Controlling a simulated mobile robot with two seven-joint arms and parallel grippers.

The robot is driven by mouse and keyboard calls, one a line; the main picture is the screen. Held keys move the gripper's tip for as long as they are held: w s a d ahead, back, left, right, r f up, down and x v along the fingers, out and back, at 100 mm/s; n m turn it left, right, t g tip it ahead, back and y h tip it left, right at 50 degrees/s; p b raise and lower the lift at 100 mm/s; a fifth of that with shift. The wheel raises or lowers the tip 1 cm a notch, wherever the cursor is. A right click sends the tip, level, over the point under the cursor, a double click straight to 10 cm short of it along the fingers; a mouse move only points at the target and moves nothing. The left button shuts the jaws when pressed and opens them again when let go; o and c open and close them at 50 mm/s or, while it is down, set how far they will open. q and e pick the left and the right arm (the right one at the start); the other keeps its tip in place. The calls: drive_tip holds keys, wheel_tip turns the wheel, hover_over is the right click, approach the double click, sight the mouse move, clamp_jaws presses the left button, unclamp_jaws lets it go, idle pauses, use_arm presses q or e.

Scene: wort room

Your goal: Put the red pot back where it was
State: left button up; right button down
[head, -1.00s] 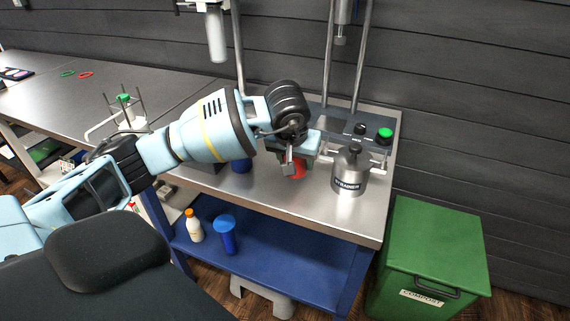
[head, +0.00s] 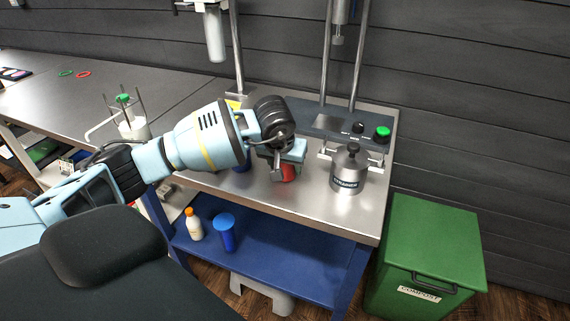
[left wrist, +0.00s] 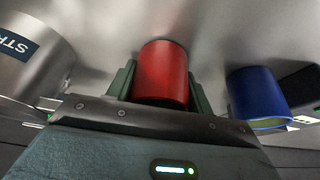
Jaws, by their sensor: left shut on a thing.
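The red pot (left wrist: 163,75) is between the two fingers of my left gripper (left wrist: 160,88) in the left wrist view. The fingers are shut on it, one on each side. In the head view the red pot (head: 289,172) shows only in part below my left gripper (head: 281,170), over the steel bench top (head: 300,204). I cannot tell whether the pot touches the bench. My right gripper is not in view.
A steel strainer can (head: 348,172) stands close to the right of my left gripper. A blue pot (left wrist: 258,95) is on the other side, mostly hidden behind my arm in the head view. A stand with posts (head: 360,80) is behind. A green compost bin (head: 432,250) is right of the bench.

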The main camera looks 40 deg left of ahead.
use_arm(q)
drive_tip(key=o, duration=0.7)
drive_tip(key=shift+f, duration=0.15)
drive_tip(key=o, duration=0.4)
drive_tip(key=shift+o, duration=0.2)
drive_tip(key=shift+s+r, duration=0.1)
drive_tip(key=shift+r, duration=0.5)
drive_tip(key=v, duration=1.1)
drive_tip(key=shift+s, duration=0.1)
